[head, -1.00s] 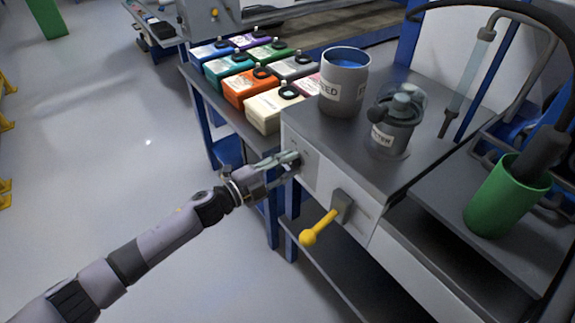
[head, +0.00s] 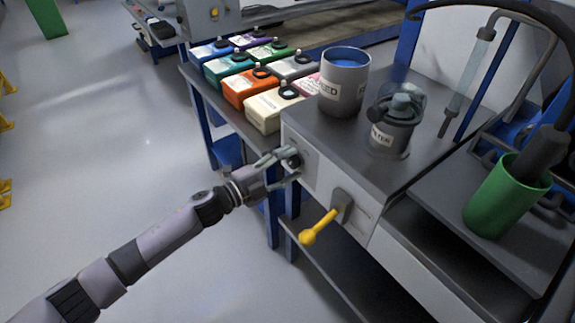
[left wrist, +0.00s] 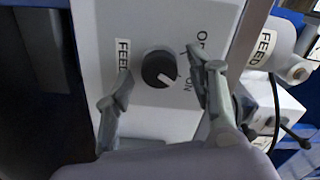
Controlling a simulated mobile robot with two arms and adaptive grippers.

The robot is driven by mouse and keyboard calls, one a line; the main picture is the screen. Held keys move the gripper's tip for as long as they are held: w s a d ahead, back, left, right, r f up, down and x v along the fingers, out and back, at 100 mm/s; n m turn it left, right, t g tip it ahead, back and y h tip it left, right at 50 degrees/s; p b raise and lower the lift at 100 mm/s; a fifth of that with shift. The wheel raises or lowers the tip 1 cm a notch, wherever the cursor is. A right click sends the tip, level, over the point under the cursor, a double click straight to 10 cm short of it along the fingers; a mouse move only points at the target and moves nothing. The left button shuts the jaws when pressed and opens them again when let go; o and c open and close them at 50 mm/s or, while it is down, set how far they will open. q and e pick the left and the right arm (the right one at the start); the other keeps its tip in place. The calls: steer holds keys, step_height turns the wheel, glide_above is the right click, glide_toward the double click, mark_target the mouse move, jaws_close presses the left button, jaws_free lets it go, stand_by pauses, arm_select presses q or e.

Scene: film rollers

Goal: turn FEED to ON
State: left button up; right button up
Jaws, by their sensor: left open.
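The FEED knob (head: 293,158) is a round dark knob on the white front panel of the machine. In the left wrist view the knob (left wrist: 159,68) has a white pointer mark aimed toward the lower right, on the side of the ON lettering (left wrist: 188,84). The OFF lettering (left wrist: 202,38) is partly covered by a finger. The FEED label (left wrist: 123,56) is beside the knob. My left gripper (head: 284,166) is open, its fingers spread to either side of the knob and apart from it. It also shows in the left wrist view (left wrist: 157,95). My right gripper is not in view.
A yellow-handled lever (head: 322,227) sticks out of the same panel, right of my gripper. A FEED drum (head: 342,92) and a small labelled pot (head: 391,135) stand on top. Several coloured boxes (head: 250,90) sit behind.

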arm_select(q)
steer(key=v, duration=1.2)
